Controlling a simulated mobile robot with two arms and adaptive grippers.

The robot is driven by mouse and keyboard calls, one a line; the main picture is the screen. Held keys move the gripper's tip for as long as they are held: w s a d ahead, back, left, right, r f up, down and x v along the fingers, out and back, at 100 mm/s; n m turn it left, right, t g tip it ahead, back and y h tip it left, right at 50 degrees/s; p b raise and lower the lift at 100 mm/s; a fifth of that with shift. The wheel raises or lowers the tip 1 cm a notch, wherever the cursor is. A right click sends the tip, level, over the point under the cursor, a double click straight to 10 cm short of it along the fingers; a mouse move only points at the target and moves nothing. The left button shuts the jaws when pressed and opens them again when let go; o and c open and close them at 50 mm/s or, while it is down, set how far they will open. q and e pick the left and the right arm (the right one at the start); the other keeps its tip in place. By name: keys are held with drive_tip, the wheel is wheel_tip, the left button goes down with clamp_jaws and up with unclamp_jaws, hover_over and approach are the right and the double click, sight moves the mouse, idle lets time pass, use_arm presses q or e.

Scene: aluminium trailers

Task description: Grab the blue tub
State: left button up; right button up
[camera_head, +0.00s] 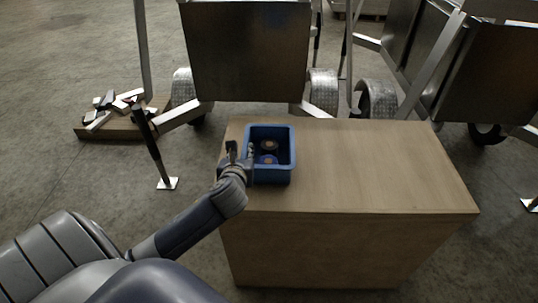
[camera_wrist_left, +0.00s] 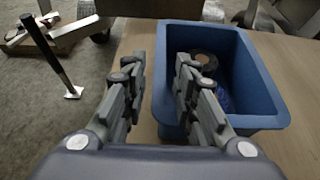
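The blue tub (camera_head: 276,176) stands upright at the left end of the wooden block's top in the head view. It is open-topped, with round dark things (camera_head: 268,146) inside. My left gripper (camera_head: 240,150) is at the tub's left side. In the left wrist view the tub (camera_wrist_left: 262,95) fills the right half. The left gripper (camera_wrist_left: 160,62) is open there, one finger outside the tub's left wall and the other over the inside. A gap shows between the fingers; I cannot tell whether either touches the wall. My right gripper is not in view.
The wooden block (camera_head: 365,165) is bare to the right of the tub. Metal trailers (camera_head: 247,50) stand behind it. At the left, a pile of metal pieces (camera_head: 113,105) lies on a low board. A dark post (camera_head: 150,145) stands on the floor.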

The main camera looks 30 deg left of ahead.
use_arm(q)
drive_tip(key=x, duration=0.7)
drive_tip(key=shift+w+d, duration=0.15)
drive_tip(key=shift+d, duration=0.15)
drive_tip(key=shift+w+a+f, duration=0.15)
drive_tip(key=shift+w, duration=0.15)
drive_tip(key=shift+w+a, duration=0.1)
clamp_jaws()
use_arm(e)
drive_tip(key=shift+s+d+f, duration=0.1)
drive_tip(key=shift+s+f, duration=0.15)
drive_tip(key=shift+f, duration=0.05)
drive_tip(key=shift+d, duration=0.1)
